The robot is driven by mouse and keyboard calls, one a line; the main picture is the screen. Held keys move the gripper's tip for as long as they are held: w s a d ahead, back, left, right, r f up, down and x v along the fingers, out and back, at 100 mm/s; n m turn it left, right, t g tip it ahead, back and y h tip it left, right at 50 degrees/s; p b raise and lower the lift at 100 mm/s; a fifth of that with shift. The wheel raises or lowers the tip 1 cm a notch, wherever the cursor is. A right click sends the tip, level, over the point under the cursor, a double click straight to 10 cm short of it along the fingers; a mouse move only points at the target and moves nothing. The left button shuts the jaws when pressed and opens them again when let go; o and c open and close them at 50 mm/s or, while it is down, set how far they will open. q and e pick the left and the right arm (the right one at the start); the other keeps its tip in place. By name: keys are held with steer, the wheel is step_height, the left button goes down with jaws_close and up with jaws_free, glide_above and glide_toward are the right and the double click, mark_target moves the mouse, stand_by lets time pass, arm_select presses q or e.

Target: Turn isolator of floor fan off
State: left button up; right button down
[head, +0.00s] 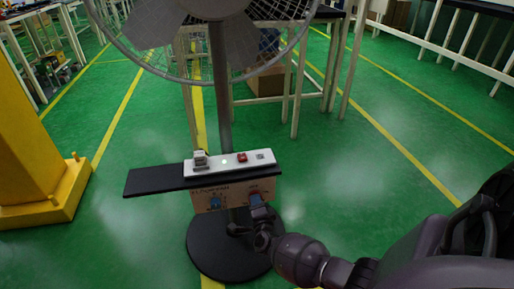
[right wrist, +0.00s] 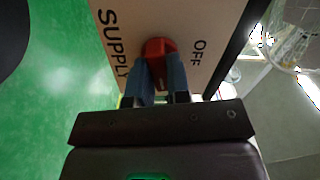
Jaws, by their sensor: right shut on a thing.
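The floor fan (head: 224,90) stands on a round black base, with its caged head cut off by the top edge. A tan panel (head: 233,187) hangs under its black shelf. In the right wrist view the panel (right wrist: 207,20) reads SUPPLY and OFF, and a red isolator knob (right wrist: 156,47) sits between these words. My right gripper (right wrist: 161,70) is shut on this knob with its blue fingers on either side; the gripper (head: 256,201) covers much of it in the head view. The knob's exact angle is hard to tell. My left gripper is out of view.
A white strip (head: 217,166) with a plug, a lit spot and a red switch lies on the black shelf (head: 152,181). A yellow post (head: 35,170) stands left. Green floor is open on the right.

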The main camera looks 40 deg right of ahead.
arm_select(q)
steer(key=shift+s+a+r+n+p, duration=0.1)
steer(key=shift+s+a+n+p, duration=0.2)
steer(key=shift+p, duration=0.7)
arm_select(e)
steer(key=shift+n, duration=7.7)
steer(key=c, duration=1.1)
jaws_free()
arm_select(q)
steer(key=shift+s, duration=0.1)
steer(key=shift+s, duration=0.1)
arm_select(e)
steer(key=shift+s, duration=0.1)
